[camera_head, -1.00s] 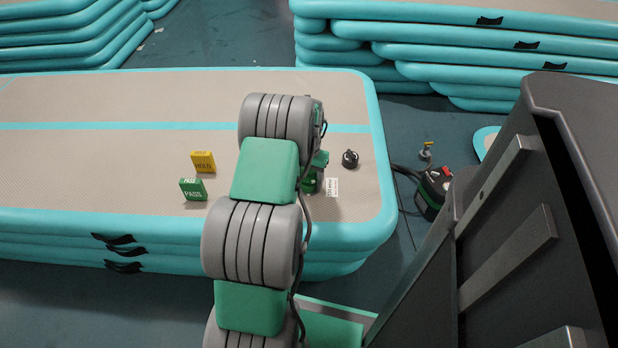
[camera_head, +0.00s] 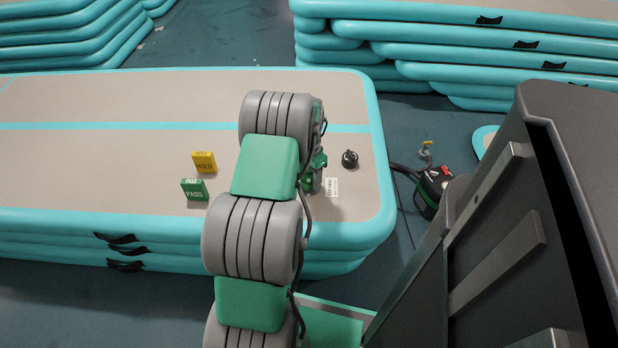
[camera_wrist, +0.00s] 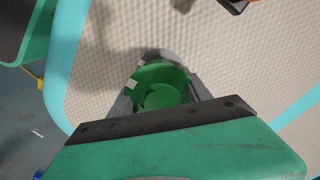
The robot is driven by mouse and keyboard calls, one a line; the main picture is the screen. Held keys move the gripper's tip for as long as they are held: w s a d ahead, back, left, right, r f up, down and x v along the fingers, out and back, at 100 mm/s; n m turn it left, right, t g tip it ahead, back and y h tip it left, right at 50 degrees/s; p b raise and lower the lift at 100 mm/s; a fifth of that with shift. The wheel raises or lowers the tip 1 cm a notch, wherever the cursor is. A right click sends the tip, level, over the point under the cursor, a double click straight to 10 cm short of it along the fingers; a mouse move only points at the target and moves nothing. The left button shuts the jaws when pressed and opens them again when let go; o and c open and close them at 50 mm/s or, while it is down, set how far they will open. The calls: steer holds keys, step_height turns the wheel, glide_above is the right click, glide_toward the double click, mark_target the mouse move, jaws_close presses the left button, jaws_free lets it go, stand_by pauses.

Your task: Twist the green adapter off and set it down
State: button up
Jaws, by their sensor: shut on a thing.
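The green adapter (camera_wrist: 160,90), a round ribbed-looking piece with a hollow top, sits between the grey fingers of my gripper (camera_wrist: 163,92) in the wrist view. The fingers are shut on it, just over the beige mat surface. Whether it is still joined to a valve beneath cannot be told. In the head view my arm covers most of the gripper and the adapter. A black cap (camera_head: 349,159) lies on the mat right of my gripper, by a white label (camera_head: 332,187).
A yellow HOLD block (camera_head: 204,163) and a green PASS block (camera_head: 194,190) stand on the mat (camera_head: 100,165) left of my arm. A black pump (camera_head: 433,188) with a hose is on the floor at right. The mat's left half is clear.

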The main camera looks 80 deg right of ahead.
steer(key=shift+r+p, duration=1.3)
steer(key=shift+r, duration=0.65)
